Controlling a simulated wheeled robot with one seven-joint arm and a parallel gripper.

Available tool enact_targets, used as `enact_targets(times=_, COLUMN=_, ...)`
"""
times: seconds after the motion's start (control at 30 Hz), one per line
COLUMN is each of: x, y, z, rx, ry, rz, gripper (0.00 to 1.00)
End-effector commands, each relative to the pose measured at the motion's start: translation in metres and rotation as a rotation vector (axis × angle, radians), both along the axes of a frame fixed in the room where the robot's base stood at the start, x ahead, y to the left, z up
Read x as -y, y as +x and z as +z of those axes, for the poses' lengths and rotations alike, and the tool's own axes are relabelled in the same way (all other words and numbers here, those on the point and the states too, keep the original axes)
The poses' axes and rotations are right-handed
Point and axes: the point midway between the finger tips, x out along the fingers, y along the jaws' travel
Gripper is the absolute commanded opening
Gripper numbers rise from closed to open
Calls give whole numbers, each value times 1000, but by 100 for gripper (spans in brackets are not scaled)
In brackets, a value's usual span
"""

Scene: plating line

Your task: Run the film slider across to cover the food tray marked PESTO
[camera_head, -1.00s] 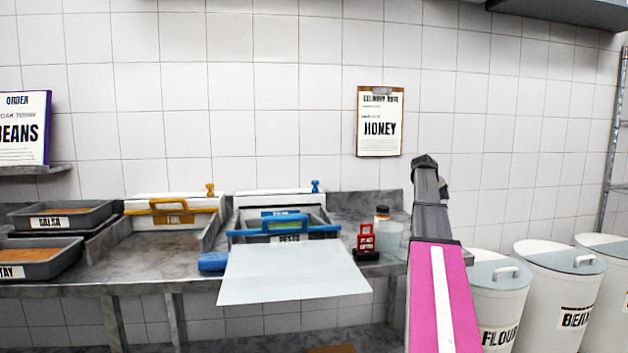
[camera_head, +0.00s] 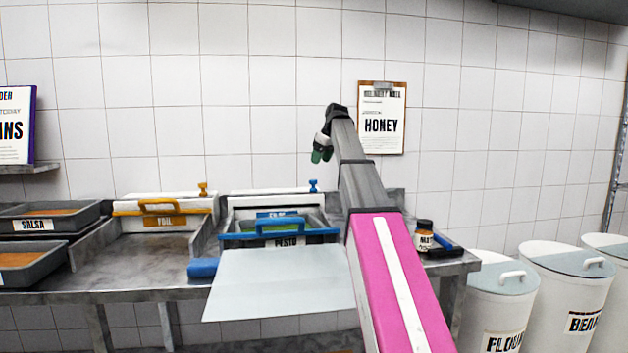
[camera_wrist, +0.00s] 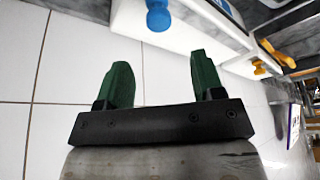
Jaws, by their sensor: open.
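The PESTO tray (camera_head: 287,242) sits at the station with blue fittings, and green contents show behind its label. A blue film slider bar with a raised handle (camera_head: 280,225) lies across the station above the tray label. A pale film sheet (camera_head: 270,283) spreads from the bar toward the front and hangs past the counter edge. My gripper (camera_head: 322,150) is raised behind and above the station, near the wall. In the wrist view my gripper (camera_wrist: 163,85) is open with two green fingers apart and nothing between them.
A blue roll end (camera_head: 202,268) lies left of the sheet. The FOIL station (camera_head: 160,221) with its yellow handle stands left. SALSA tray (camera_head: 33,225) is farther left. A small jar (camera_head: 424,236) stands right of my arm. Bins (camera_head: 497,318) stand at right.

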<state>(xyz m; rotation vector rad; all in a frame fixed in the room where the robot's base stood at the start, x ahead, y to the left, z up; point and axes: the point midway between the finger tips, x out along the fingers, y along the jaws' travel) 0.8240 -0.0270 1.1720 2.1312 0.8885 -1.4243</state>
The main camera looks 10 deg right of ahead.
Motion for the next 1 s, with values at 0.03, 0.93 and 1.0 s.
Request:
enact_targets(times=0.03, x=-3, y=2, z=-8, rx=-1, ry=0, rz=0, gripper=62)
enact_targets(times=0.93, x=-24, y=25, z=-86, rx=1, ry=-1, rz=-3, gripper=62)
enact_targets(times=1.0, x=-24, y=25, z=-85, rx=1, ry=-1, rz=-3, gripper=49)
